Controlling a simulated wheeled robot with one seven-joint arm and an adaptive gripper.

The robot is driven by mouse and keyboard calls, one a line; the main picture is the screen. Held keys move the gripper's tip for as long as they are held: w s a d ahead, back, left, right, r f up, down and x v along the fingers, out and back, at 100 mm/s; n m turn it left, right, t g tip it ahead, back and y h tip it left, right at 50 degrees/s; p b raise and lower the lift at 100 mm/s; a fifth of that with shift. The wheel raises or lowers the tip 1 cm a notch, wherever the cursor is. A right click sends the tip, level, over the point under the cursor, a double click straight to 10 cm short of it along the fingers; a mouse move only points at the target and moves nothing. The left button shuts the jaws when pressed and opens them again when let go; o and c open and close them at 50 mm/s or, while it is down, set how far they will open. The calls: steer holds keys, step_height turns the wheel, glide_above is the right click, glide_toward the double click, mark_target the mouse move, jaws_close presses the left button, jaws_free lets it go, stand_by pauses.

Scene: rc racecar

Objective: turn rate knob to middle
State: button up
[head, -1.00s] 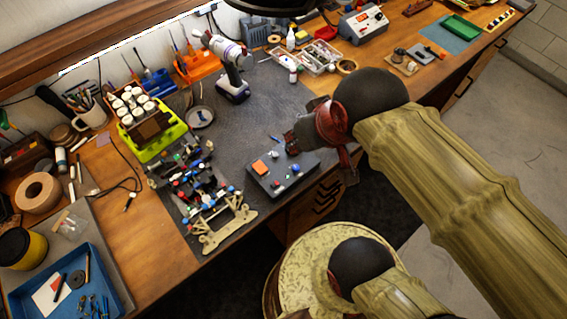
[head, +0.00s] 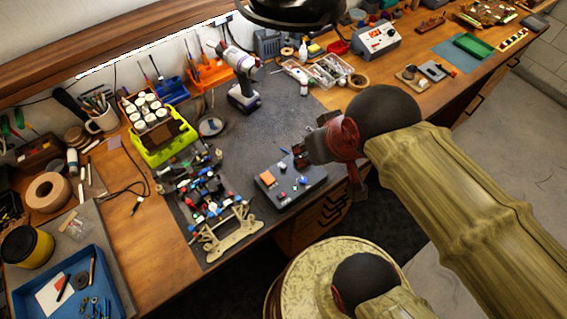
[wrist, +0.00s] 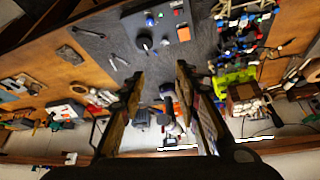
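A dark grey control box (head: 312,181) lies near the front edge of the bench. It carries an orange block (head: 267,178) and small red, blue and green controls. Its labels are too small to read, so I cannot tell which control is the rate knob. My gripper (head: 299,157) is just behind the box, by its far edge, in the head view. In the wrist view my gripper (wrist: 158,70) has its two fingers apart with nothing between them. A round black part (wrist: 145,42) shows just beyond the fingertips; I cannot tell whether it is a knob.
A car chassis with many small parts (head: 234,235) lies left of the box. A drill (head: 240,85) stands behind on the dark mat. A lime tray of white jars (head: 158,148) is to the left. A round stool (head: 305,270) stands in front of the bench.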

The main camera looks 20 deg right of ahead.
steer(key=r+p, duration=0.1)
steer(key=n+g+p, duration=0.4)
steer(key=g+p, duration=0.2)
steer(key=p, duration=1.4)
glide_above(283, 165)
step_height(283, 165, down, 18)
steer(key=shift+s+r, duration=0.15)
steer(key=shift+f+p, duration=0.4)
steer(key=shift+f, duration=3.4)
steer(key=shift+c, duration=0.7)
jaws_close()
